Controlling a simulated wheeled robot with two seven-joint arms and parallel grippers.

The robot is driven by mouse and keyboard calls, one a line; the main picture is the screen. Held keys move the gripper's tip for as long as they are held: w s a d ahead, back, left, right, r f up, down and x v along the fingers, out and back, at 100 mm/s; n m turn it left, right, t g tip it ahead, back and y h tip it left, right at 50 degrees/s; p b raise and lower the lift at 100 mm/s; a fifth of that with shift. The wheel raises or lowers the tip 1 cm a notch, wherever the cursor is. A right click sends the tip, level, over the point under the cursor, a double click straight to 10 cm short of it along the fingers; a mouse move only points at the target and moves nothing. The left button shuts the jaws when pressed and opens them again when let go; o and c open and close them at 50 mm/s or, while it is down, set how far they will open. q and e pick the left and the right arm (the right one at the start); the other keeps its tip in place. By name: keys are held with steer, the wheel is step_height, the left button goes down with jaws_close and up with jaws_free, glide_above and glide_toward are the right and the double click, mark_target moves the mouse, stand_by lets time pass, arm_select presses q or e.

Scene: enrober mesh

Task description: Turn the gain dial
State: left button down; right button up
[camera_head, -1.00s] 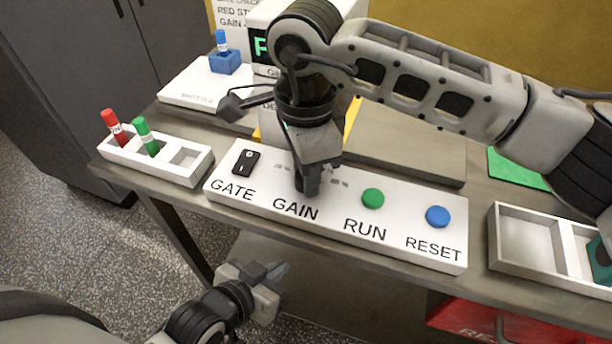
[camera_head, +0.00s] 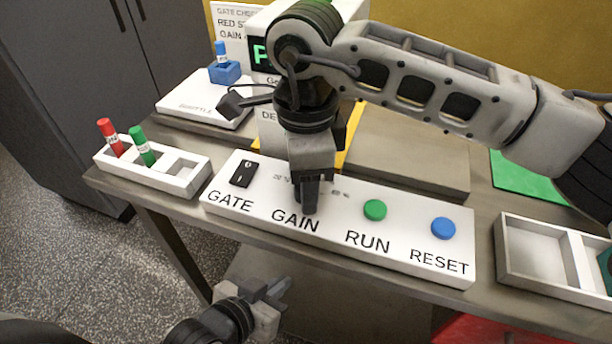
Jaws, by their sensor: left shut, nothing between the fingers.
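The white control panel (camera_head: 425,262) carries a black GATE rocker switch (camera_head: 244,173), the GAIN label (camera_head: 295,220), a green RUN button (camera_head: 375,210) and a blue RESET button (camera_head: 443,228). My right gripper (camera_head: 306,205) points down at the panel just above the GAIN label. Its dark fingers are close together there and hide the gain dial, so I cannot see whether they grip it. My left gripper (camera_head: 280,290) is low in front of the table, away from the panel, shut and empty.
A white tray (camera_head: 150,176) with a red and a green marker stands at the left. Behind are a white SHUTTLE plate (camera_head: 197,106) with a blue holder (camera_head: 224,72) and a display box. Another white tray (camera_head: 520,275) is at the right. My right forearm spans the back right.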

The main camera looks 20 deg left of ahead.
steer(key=shift+r, duration=0.1)
steer(key=shift+r, duration=0.35)
step_height(320, 180, up, 15)
stand_by(0.3)
